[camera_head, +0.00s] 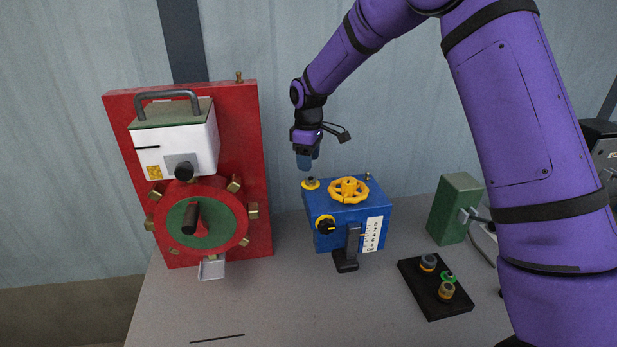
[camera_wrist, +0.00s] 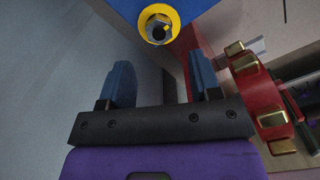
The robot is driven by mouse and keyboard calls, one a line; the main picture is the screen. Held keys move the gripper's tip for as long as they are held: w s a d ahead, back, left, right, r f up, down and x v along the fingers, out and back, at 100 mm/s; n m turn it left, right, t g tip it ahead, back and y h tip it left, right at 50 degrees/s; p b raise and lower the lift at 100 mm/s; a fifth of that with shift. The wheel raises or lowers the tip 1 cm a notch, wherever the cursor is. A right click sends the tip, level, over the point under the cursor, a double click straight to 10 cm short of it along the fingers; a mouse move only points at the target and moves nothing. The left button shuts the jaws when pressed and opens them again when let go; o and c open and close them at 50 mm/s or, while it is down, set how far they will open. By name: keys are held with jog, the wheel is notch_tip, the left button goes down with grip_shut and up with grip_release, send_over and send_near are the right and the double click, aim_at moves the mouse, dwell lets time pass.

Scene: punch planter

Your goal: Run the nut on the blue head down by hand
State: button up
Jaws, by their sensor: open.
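The blue head (camera_head: 345,213) is a blue box on the grey table with a yellow handwheel (camera_head: 348,190) on top. At its top left corner a yellow ring (camera_head: 310,185) surrounds a small metal nut. In the wrist view the yellow ring (camera_wrist: 145,26) and the dark nut (camera_wrist: 160,31) show at the top, on the edge of the blue head (camera_wrist: 194,8). My gripper (camera_head: 308,165) is above that corner, apart from the nut. In the wrist view my gripper (camera_wrist: 161,66) has its two blue fingers spread with nothing between them.
A red panel machine (camera_head: 250,130) with a red wheel (camera_head: 222,250) stands to the left. A black tray (camera_head: 425,295) with several rings lies at front right. A green block (camera_head: 455,208) stands at right.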

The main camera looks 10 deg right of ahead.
aim_at(308, 179)
jog(key=shift+f, duration=3.05)
jog(key=c, duration=0.9)
